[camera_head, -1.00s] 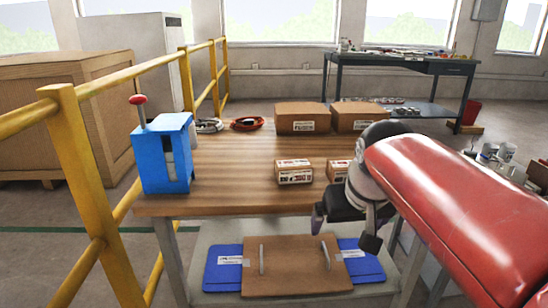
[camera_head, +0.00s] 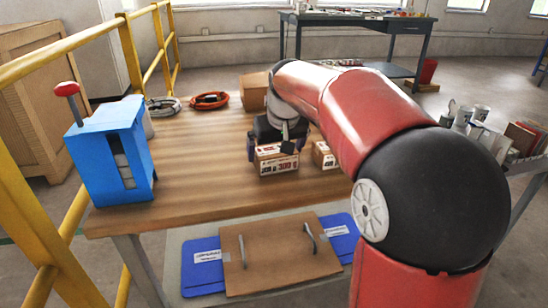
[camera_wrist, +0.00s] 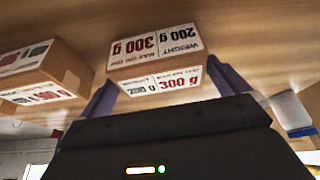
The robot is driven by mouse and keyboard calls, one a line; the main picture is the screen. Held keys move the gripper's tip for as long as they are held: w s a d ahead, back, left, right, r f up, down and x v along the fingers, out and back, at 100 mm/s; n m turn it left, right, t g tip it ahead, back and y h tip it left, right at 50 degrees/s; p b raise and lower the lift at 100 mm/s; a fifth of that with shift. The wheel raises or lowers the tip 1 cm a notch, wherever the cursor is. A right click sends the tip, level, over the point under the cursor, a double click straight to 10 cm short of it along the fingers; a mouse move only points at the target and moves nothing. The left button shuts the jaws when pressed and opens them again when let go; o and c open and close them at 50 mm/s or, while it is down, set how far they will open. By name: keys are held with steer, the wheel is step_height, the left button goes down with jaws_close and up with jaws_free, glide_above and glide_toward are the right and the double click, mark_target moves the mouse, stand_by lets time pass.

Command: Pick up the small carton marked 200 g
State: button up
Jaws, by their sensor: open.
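A small brown carton (camera_head: 277,164) with a white label stands on the wooden table. In the wrist view the carton (camera_wrist: 153,50) shows "WEIGHT 200 g" in black and "MAX ON TOP 300 g" with red figures. My gripper (camera_head: 271,147) is open and comes down over this carton from behind. In the wrist view my gripper (camera_wrist: 168,92) has one purple finger at each side of the carton's near end. Whether the fingers touch it I cannot tell. A second small carton (camera_head: 324,156) stands just to the right; its weight marking is unreadable.
The second carton also shows at left in the wrist view (camera_wrist: 42,72), close to one finger. A larger carton (camera_head: 253,92) stands behind, partly hidden by my arm. A blue device (camera_head: 112,155) with a red knob and coiled cables (camera_head: 209,100) are at left. The table's middle left is clear.

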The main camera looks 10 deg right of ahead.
steer(key=shift+x, duration=1)
steer(key=c, duration=0.7)
steer(key=shift+c, duration=0.6)
steer(key=shift+r, duration=0.2)
